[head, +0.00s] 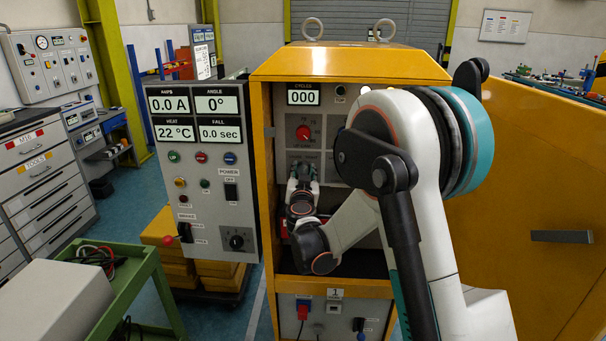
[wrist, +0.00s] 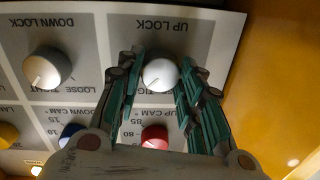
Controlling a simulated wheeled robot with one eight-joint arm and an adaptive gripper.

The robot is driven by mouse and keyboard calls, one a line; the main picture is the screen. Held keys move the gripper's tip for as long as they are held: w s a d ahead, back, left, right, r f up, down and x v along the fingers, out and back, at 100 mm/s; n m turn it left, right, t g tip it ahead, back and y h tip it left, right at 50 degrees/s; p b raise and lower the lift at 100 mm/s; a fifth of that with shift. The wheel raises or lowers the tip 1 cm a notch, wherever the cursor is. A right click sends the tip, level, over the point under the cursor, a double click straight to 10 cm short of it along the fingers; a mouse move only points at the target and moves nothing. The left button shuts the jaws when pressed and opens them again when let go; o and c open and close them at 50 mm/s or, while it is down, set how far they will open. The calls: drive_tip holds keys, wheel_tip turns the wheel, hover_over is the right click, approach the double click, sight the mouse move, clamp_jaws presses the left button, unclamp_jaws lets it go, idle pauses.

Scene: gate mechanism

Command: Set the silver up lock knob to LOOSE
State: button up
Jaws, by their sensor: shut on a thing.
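The silver up lock knob (wrist: 160,74) is on the grey panel under the UP LOCK label, which appears upside down in the wrist view. My gripper (wrist: 158,64) has its two green-and-grey fingers on either side of this knob, shut on it. The fingers cover part of the lettering around the knob, and I cannot read clearly which way its pointer faces. In the head view my wrist and arm hide the knob inside the yellow cabinet (head: 262,190).
A similar silver down lock knob (wrist: 47,68) is to the left in the wrist view. A red knob (wrist: 155,136), a blue knob (wrist: 73,134) and a yellow knob (wrist: 8,134) are below. The open yellow door (head: 520,215) is on the right.

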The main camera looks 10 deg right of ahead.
drive_tip(key=shift+n, duration=0.3)
drive_tip(key=n, duration=0.3)
drive_tip(key=shift+n, duration=0.4)
drive_tip(key=n, duration=0.4)
drive_tip(key=shift+r+g, duration=0.1)
drive_tip(key=shift+g, duration=0.2)
drive_tip(key=n, duration=0.4)
drive_tip(key=shift+a+n+h, duration=0.1)
drive_tip(key=shift+n+h, duration=0.2)
drive_tip(key=shift+n, duration=2.1)
drive_tip(key=o, duration=1.1)
drive_tip(key=shift+c, duration=0.2)
drive_tip(key=shift+a, duration=0.1)
